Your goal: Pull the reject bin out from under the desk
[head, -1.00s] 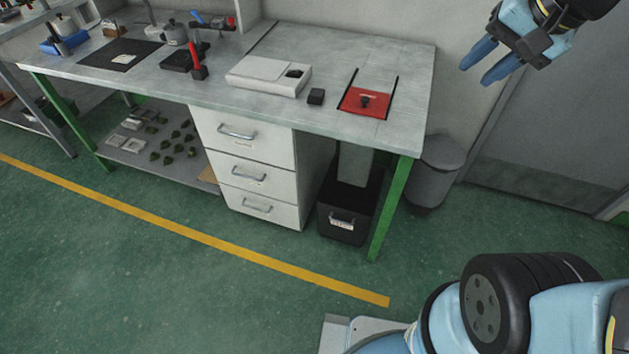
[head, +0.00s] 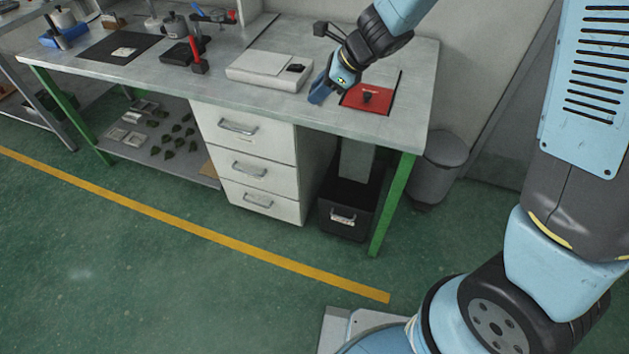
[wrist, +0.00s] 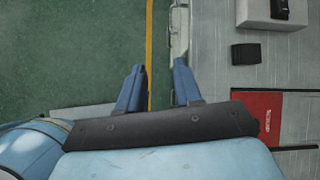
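The reject bin (head: 345,222) is a black box with a silver handle and a pale label on its front. It stands on the floor under the right end of the desk (head: 270,95), between the drawer unit and the green leg. My gripper (head: 318,95) is above the desk's front edge, near the red plate, well above the bin. In the wrist view my gripper (wrist: 158,80) has its two blue fingers apart with nothing between them. The desk edge and floor lie below the fingers; the bin does not show there.
The white drawer unit (head: 243,150) stands left of the bin. A green leg (head: 393,205) is close on its right, and a grey waste bin (head: 438,165) stands beyond. The red plate (head: 368,97) and a white box (head: 268,71) are on the desk. The floor in front is clear.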

